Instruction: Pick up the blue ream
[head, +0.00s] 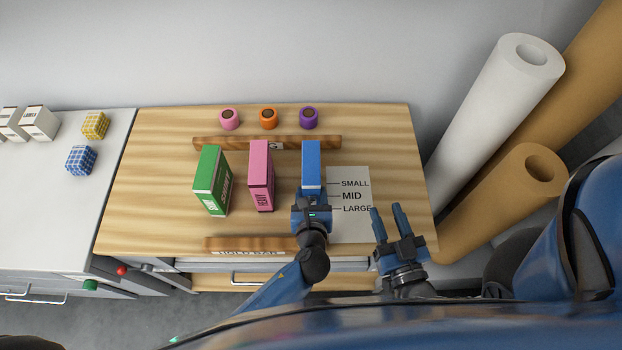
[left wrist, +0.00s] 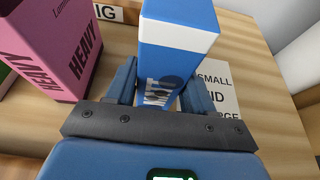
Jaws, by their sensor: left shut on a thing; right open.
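The blue ream (head: 311,163) stands upright on the wooden table, rightmost of three reams. My left gripper (head: 311,192) is shut on the blue ream, at its near end. In the left wrist view the blue ream (left wrist: 178,30) rises between the two fingers of my left gripper (left wrist: 160,90); its lower printed face is partly hidden by them. Whether its base touches the table cannot be told. My right gripper (head: 389,220) is open and empty, to the right of the size card near the front edge.
A pink ream (head: 260,173) and a green ream (head: 211,180) stand to the left. A size card (head: 352,226) lies right of the blue ream. Wooden bars (head: 215,143) lie behind and in front. Pink, orange and purple rolls (head: 309,118) stand at the back. Large paper rolls (head: 490,115) lean at right.

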